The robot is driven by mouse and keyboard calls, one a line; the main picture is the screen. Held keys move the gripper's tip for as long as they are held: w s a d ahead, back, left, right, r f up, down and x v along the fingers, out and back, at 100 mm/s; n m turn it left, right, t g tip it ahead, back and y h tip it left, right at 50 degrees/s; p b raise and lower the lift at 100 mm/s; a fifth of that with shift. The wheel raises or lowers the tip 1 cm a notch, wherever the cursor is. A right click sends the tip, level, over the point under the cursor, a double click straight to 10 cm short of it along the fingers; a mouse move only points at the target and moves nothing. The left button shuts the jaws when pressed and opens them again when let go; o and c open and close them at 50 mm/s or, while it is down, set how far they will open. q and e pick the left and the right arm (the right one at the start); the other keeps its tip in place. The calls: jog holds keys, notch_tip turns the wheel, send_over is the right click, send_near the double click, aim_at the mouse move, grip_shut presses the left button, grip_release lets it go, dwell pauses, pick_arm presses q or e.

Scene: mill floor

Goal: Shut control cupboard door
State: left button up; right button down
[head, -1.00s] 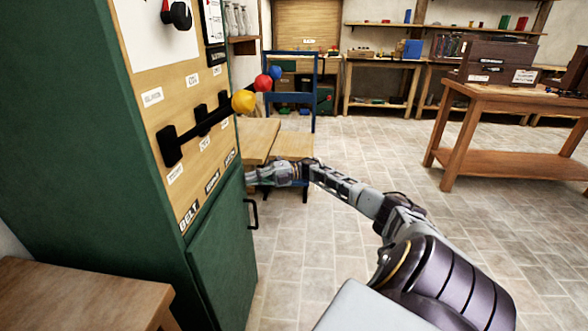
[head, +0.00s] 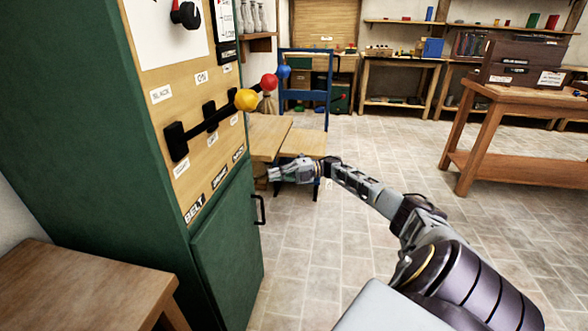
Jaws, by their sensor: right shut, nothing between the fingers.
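The control cupboard (head: 90,130) is tall and green and stands at the left. Its green lower door (head: 228,250) lies nearly in line with the cupboard front; I cannot tell whether a small gap remains. The black door handle (head: 260,210) is at the door's far edge. My right gripper (head: 272,174) is shut and empty, above and just to the right of the handle in the picture, apart from it. My left gripper is not in view.
Levers with yellow (head: 246,99), red (head: 269,82) and blue knobs stick out from the panel above the door. A wooden table (head: 85,285) stands at lower left, a workbench (head: 510,100) at right. Tiled floor between is clear.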

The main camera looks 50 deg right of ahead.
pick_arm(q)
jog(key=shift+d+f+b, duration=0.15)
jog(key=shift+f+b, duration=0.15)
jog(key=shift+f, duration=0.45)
pick_arm(e)
jog(key=s+d, duration=0.1)
jog(key=d, duration=0.7)
jog(key=shift+s, duration=0.35)
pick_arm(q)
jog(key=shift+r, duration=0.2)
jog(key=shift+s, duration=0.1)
pick_arm(e)
jog(key=shift+s, duration=0.1)
